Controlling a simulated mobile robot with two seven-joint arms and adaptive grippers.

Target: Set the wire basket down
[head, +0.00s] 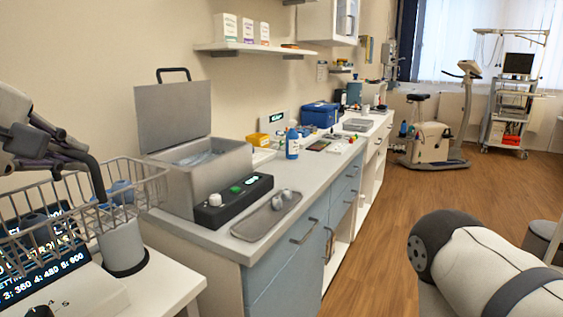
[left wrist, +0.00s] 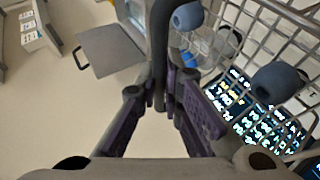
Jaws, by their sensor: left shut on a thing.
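The wire basket (head: 150,181) is a grey mesh basket at the left edge of the head view, with blue rounded items inside. My left gripper (head: 72,160) is above it, shut on its dark curved handle (head: 96,178). In the left wrist view the closed fingers (left wrist: 170,100) grip the dark handle (left wrist: 160,45), and the basket's mesh (left wrist: 255,40) is on the right. The basket is in front of a lit display; whether its underside touches anything cannot be told. My right gripper is not in view.
A white table (head: 165,284) carries a grey cup-like container (head: 121,245) and a display (head: 45,262) beside the basket. A grey open-lidded bath (head: 195,175) stands on the neighbouring counter, with a metal tray (head: 266,217) in front. A wall shelf (head: 255,48) hangs above.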

